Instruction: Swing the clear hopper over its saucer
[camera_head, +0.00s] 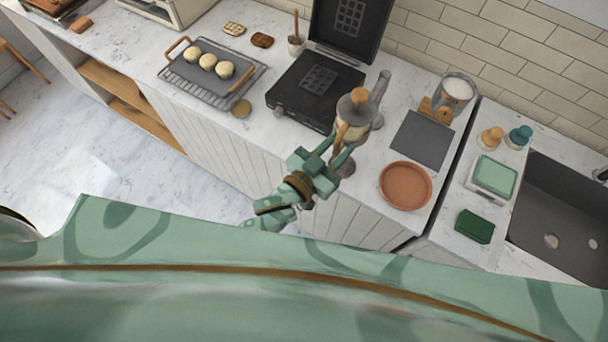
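The clear hopper (353,112) has a wooden knob on its lid and stands beside a grey metal post (379,88) on the counter. A thin wooden handle (340,134) hangs at its front. A small dark round disc (344,166), perhaps the saucer, lies near the counter's front edge, partly hidden by my gripper. A larger terracotta dish (405,185) lies to the right, clear of the hopper. My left gripper (340,147) is at the hopper's front, its fingers apart on either side of the handle. I cannot tell if they touch it. My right gripper is not in view.
A black press with raised lid (318,88) stands left of the hopper. A grey mat (422,139) and a glass jar (458,90) stand to the right. A rack with buns (212,72) is farther left. A sink (565,215) is at far right.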

